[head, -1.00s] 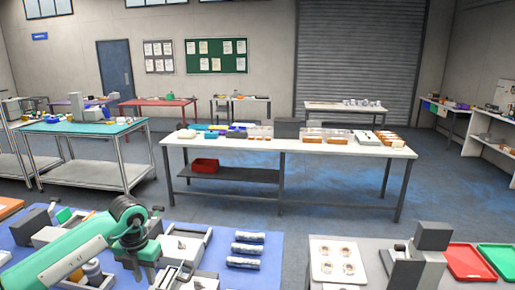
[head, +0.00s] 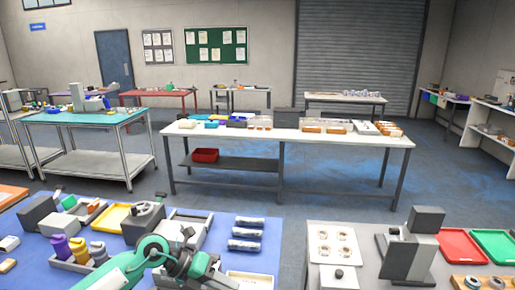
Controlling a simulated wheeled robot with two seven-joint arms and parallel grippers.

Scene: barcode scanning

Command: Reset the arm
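My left arm (head: 152,250), green with dark joints, reaches in from the bottom edge over the blue-topped table (head: 268,238). Its dark wrist end lies low, in front of a grey device with an open tray (head: 190,222). I cannot make out the fingertips clearly, nor whether they hold anything. My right arm and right gripper are not in the head view.
A yellow tray (head: 110,217), a grey box (head: 37,212) and purple and yellow bottles (head: 77,247) stand left. A grey machine (head: 412,250), red tray (head: 461,246) and green tray (head: 495,244) are at the right.

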